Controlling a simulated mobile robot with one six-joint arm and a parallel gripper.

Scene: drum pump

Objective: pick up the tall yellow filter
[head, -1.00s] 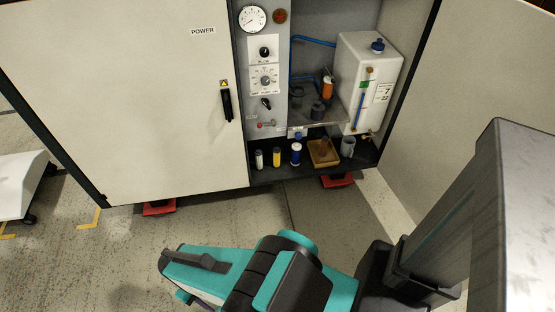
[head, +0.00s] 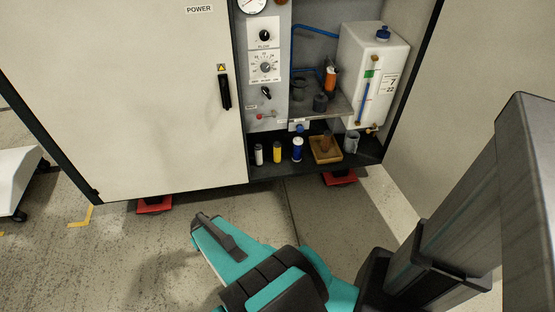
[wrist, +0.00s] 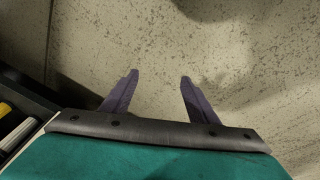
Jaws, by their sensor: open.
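The tall yellow filter (head: 277,152) stands upright with a dark cap on the cabinet's bottom shelf, between a white filter (head: 259,154) and a blue-and-white one (head: 297,149). In the wrist view, a yellow piece (wrist: 4,109), apparently this filter, is cut off at the left edge. My gripper (wrist: 158,82) is open with nothing between its fingers; bare speckled floor lies behind them. In the head view my teal arm is in front of and below the shelf, and its fingers cannot be made out.
A wooden tray (head: 325,157) and a grey mug (head: 351,142) share the bottom shelf. A metal ledge (head: 318,108) is above it. The closed POWER door (head: 120,90) is left, an open door (head: 450,90) right. Red feet (head: 154,204) stick out below. The floor in front is clear.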

